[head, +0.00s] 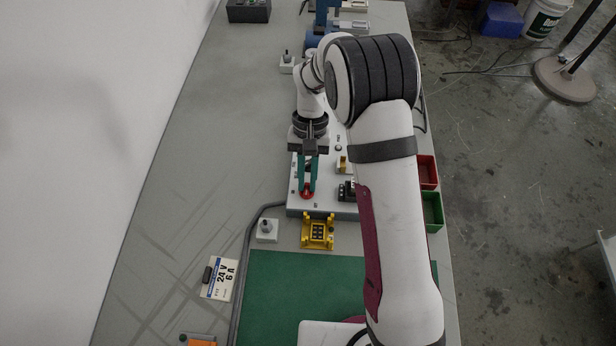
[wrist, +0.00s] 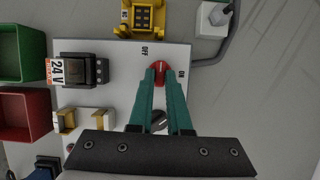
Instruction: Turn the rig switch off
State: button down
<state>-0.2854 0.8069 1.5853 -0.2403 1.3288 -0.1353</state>
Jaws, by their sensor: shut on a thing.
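The rig switch is a red rotary knob (head: 306,195) at the near-left part of the white rig panel (head: 325,208). It also shows in the wrist view (wrist: 159,68), with printed OFF and ON labels beside it. My gripper (head: 307,187) comes down over the knob with its two teal fingers, and in the wrist view the fingertips (wrist: 159,80) close on either side of it. My gripper is shut on the red knob. The fingers partly cover the knob, so which label its pointer faces is hard to tell.
A black rocker unit with a 24 V label (wrist: 82,70) and a second dark knob (wrist: 159,121) sit on the same panel. A yellow fixture (head: 318,233) stands just in front. Red (head: 428,172) and green (head: 432,211) bins line the right edge. A cable runs past the panel's left.

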jog(key=shift+s+n, duration=0.1)
jog(key=shift+n, duration=0.2)
dwell(0.4)
jog(key=c, duration=0.9)
grip_release()
jog(key=shift+o, duration=0.2)
jog(key=v, duration=1.6)
jog(key=shift+a, duration=0.2)
jog(key=shift+f, duration=0.1)
